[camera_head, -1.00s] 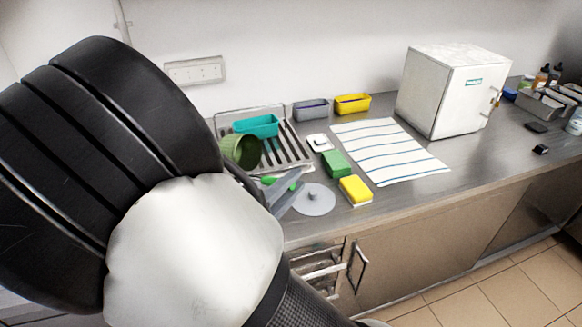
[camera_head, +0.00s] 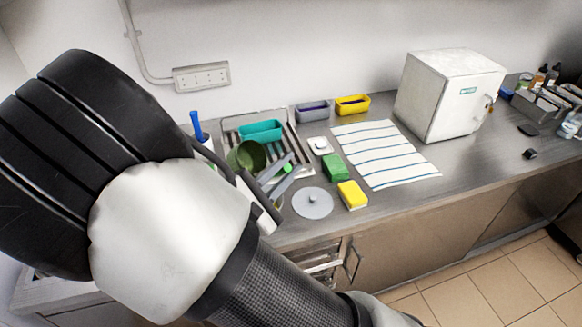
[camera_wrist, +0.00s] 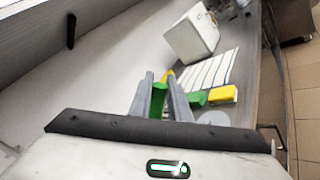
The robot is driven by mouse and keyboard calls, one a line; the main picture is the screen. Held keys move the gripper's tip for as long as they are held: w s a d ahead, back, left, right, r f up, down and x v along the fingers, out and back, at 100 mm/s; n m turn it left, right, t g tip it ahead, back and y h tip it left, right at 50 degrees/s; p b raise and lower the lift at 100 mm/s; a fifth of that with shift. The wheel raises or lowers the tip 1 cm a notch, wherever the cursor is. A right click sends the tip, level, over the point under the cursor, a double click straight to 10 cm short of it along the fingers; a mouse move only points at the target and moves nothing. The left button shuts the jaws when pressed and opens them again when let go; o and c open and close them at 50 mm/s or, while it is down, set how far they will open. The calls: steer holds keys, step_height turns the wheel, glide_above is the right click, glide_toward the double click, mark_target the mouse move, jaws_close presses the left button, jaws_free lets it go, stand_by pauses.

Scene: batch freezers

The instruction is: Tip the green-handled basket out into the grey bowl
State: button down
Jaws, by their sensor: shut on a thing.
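My gripper (camera_head: 280,176) is over the counter in front of the dish rack, its two grey fingers shut on a bright green handle (camera_head: 288,168). In the wrist view, the green-handled basket's handle (camera_wrist: 158,94) shows between the fingers (camera_wrist: 163,98). The basket's body is hidden behind my gripper and arm, so its tilt and contents cannot be told. I cannot make out a grey bowl in either view; my arm covers much of the left side.
A dish rack (camera_head: 290,142) holds a green bowl (camera_head: 247,155) and a teal tub (camera_head: 261,130). A grey lid-like disc (camera_head: 313,203), a green block (camera_head: 335,168) and a yellow sponge (camera_head: 352,195) lie to the right. A striped cloth (camera_head: 385,150) and white box freezer (camera_head: 450,95) stand beyond.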

steer(key=shift+w+a+r+n, duration=0.2)
steer(key=shift+r+n, duration=0.2)
steer(key=shift+r, duration=0.15)
steer(key=r+n, duration=0.1)
steer(key=a+r+n, duration=0.1)
steer(key=r, duration=0.1)
steer(key=w+r+n, duration=0.1)
steer(key=shift+a+r, duration=0.3)
steer(key=shift+r, duration=0.05)
steer(key=w+a+r+n, duration=0.3)
steer(key=a+r+n, duration=0.1)
steer(key=a+n, duration=0.1)
steer(key=shift+w+n, duration=0.25)
steer(key=shift+n, duration=0.15)
steer(key=shift+d, duration=0.1)
